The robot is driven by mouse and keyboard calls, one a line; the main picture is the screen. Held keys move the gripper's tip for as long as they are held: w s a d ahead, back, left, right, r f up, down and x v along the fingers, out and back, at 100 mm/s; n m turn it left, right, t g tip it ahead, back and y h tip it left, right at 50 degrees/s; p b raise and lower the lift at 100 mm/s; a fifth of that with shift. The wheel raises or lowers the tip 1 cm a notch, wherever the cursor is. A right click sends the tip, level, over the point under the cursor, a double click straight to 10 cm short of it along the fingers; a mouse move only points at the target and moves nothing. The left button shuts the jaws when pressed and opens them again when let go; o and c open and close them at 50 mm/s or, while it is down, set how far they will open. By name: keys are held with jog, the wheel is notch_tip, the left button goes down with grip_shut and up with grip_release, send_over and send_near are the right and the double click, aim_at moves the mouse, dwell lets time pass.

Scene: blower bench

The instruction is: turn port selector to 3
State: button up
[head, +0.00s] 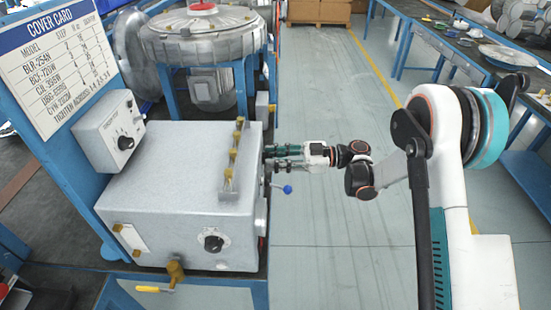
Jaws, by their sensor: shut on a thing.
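A grey metal box (170,190) stands on the bench at the left in the head view. My gripper (272,156) reaches in from the right and is shut on a small part at the box's right side. That face is turned away, so the part and any number marks on it are hidden; I cannot tell how it is turned. A lever with a blue ball end (287,189) sticks out from the same side, just below my gripper. A black dial knob (213,242) is on the box's front face, clear of my gripper.
Brass fittings (236,150) line the box's top right edge, close to my gripper. A control box with a black knob (107,130) and a cover card (55,65) are at the left. A round blower (203,40) stands behind. The floor (335,235) to the right is open.

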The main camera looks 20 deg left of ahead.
jog(key=shift+s+m+t+y+b, duration=0.1)
jog(key=shift+m+t+y+b, duration=0.25)
jog(key=shift+m, duration=2.65)
jog(key=shift+s+m+t+y+b, duration=0.1)
jog(key=shift+m+b, duration=0.5)
jog(key=shift+m, duration=2.4)
jog(key=shift+m+t+y+b, duration=0.2)
jog(key=shift+m+b, duration=0.25)
jog(key=shift+m, duration=2.55)
jog(key=o, duration=1.1)
jog(key=shift+c, duration=0.2)
jog(key=shift+d, duration=0.1)
jog(key=v, duration=1.2)
